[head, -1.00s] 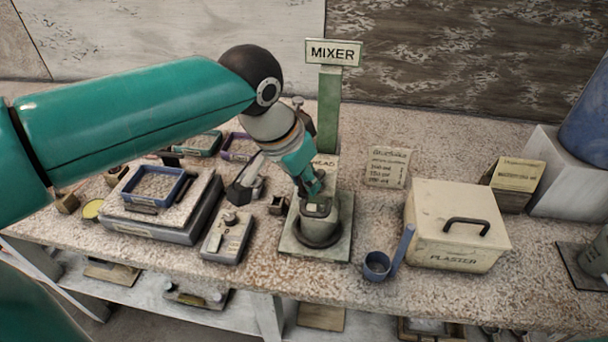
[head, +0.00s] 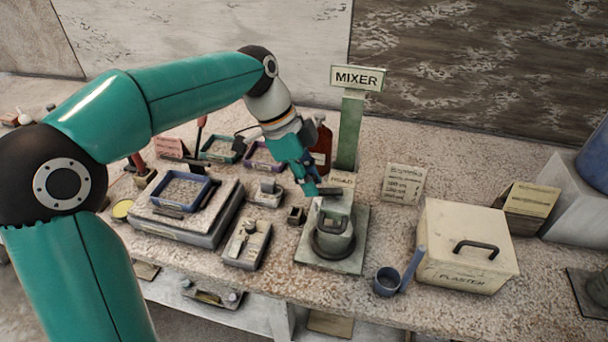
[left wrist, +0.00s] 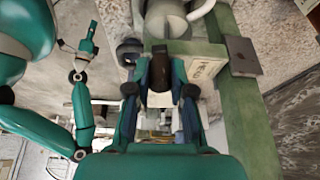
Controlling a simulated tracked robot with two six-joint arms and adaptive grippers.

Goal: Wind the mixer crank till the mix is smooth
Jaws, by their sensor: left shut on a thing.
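The green mixer (head: 350,262) stands on the bench below its MIXER sign (head: 357,78). Its mixing bowl (head: 334,243) is at the front, and how smooth the mix is cannot be told. My left gripper (head: 313,187) is at the upper left of the mixer, above and behind the bowl. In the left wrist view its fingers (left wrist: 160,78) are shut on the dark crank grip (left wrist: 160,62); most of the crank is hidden. My right arm seems to show small at the left of that view, its gripper (left wrist: 88,40) too small to read.
A dark red bottle (head: 322,150) stands close behind my left gripper.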

